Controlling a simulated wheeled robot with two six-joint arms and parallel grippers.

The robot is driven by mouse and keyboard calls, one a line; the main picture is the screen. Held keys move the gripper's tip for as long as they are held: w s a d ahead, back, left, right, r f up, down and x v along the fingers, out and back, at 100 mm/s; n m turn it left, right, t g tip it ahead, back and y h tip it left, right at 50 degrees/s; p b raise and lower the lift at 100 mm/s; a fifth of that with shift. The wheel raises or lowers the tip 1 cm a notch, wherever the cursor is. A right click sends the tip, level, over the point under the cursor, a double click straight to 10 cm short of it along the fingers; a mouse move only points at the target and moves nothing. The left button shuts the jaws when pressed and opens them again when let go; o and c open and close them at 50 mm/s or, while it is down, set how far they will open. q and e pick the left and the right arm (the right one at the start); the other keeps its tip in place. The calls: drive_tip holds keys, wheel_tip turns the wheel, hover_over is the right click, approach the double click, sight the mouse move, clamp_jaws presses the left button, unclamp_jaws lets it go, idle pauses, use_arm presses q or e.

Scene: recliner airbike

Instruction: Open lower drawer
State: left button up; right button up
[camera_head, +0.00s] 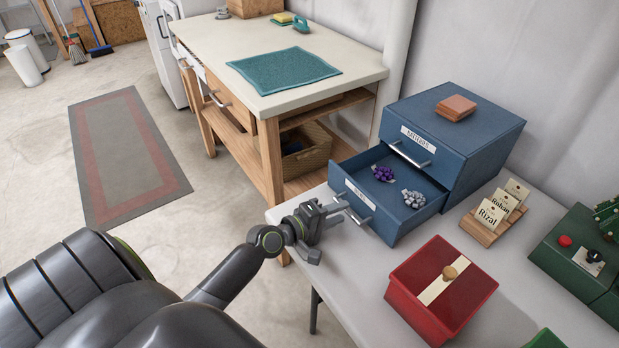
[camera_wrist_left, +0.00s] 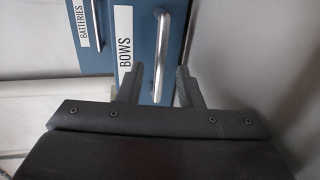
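The blue two-drawer cabinet (camera_head: 480,125) stands on the grey table. Its lower drawer (camera_head: 418,222), labelled BOWS in the left wrist view, is pulled out and holds a purple bow (camera_head: 384,173) and a silver bow (camera_head: 413,199). The upper drawer, labelled BATTERIES, is shut. My left gripper (camera_head: 331,222) is just in front of the lower drawer's handle (camera_head: 358,201). In the left wrist view its two fingers are apart, with the metal handle (camera_wrist_left: 161,57) between them and gaps on both sides. My right gripper is in neither view.
A red box (camera_head: 425,305) with a knobbed lid stands on the table in front of the cabinet. A wooden workbench (camera_head: 215,60) stands behind, left of the cabinet.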

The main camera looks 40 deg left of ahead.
use_arm(q)
drive_tip(key=b+v, duration=0.1)
drive_tip(key=v, duration=1.5)
drive_tip(key=shift+s+b, duration=0.3)
drive_tip(key=s+a+f+m+g+y+p, duration=0.1)
drive_tip(key=a+f+y, duration=0.25)
drive_tip(key=f, duration=0.45)
drive_tip(key=a+f+m+g+y+p, duration=0.1)
drive_tip(key=a+f+g+y, duration=0.1)
drive_tip(key=a+f, duration=0.45)
drive_tip(key=s+f+m+g+y+p, duration=0.1)
drive_tip(key=s+f+m+g, duration=0.15)
drive_tip(key=f, duration=0.45)
drive_tip(key=s+f+m+g, duration=0.1)
drive_tip(key=s+f, duration=0.3)
drive_tip(key=f, duration=0.4)
drive_tip(key=s+d+f+m+g, duration=0.2)
drive_tip(key=s+d+f, duration=0.2)
drive_tip(key=s, duration=0.3)
drive_tip(key=s+d+f+m+g+p, duration=0.1)
drive_tip(key=s+d+f+m+g, duration=0.1)
drive_tip(key=s+f, duration=0.4)
drive_tip(key=s+d+f+m+g+p, duration=0.1)
drive_tip(key=s+d+f+m+g, duration=0.2)
drive_tip(key=s, duration=0.5)
drive_tip(key=d+f+m, duration=0.1)
drive_tip(key=d+f, duration=0.1)
drive_tip(key=d, duration=0.1)
drive_tip(key=shift+s+f, duration=0.25)
